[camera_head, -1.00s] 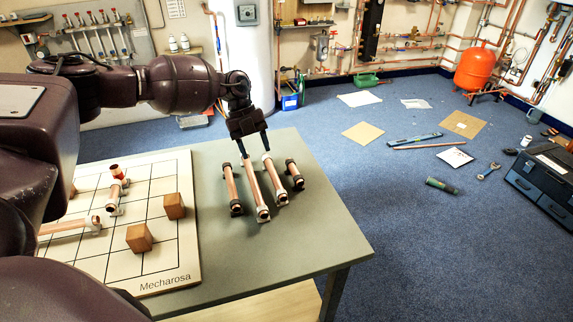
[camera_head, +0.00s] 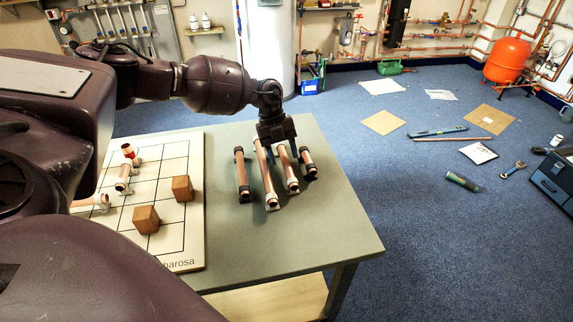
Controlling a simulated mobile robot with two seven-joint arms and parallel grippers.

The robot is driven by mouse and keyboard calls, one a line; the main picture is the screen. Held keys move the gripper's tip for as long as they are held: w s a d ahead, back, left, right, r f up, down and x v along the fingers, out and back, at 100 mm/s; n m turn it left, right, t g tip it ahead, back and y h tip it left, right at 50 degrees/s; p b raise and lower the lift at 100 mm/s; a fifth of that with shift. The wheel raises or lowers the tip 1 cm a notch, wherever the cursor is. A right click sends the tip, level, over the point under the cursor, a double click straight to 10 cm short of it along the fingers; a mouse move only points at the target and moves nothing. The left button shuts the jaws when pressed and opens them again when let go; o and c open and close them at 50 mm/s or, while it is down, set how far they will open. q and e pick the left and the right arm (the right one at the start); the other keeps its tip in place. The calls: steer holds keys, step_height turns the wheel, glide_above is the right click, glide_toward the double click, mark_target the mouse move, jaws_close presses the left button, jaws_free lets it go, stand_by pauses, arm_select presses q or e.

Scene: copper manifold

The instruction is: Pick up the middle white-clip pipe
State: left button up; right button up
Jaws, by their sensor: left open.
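Several copper pipes lie side by side on the grey-green table. Two white-clip pipes are in the middle: a longer one on the left (camera_head: 267,180) and a shorter one on the right (camera_head: 288,174). A dark-clip pipe lies on each outer side, left (camera_head: 242,175) and right (camera_head: 308,163). My left gripper (camera_head: 282,154) is open, pointing down over the far ends of the white-clip pipes. It hides those ends, and I cannot tell whether its fingers touch or straddle a pipe. My right gripper is not in view.
A white gridded board (camera_head: 176,225) on the left holds two wooden blocks (camera_head: 146,220) (camera_head: 183,188) and pipe pieces (camera_head: 123,178). The table (camera_head: 300,235) is bare in front of the pipes. Beyond it, the blue floor holds papers, tools and a toolbox.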

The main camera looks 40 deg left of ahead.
mark_target(285, 161)
arm_select(q)
steer(key=x, duration=0.3)
steer(key=shift+d+f, duration=0.15)
steer(key=shift+f, duration=0.1)
steer(key=shift+c, duration=0.4)
jaws_close()
steer(key=shift+r, duration=0.1)
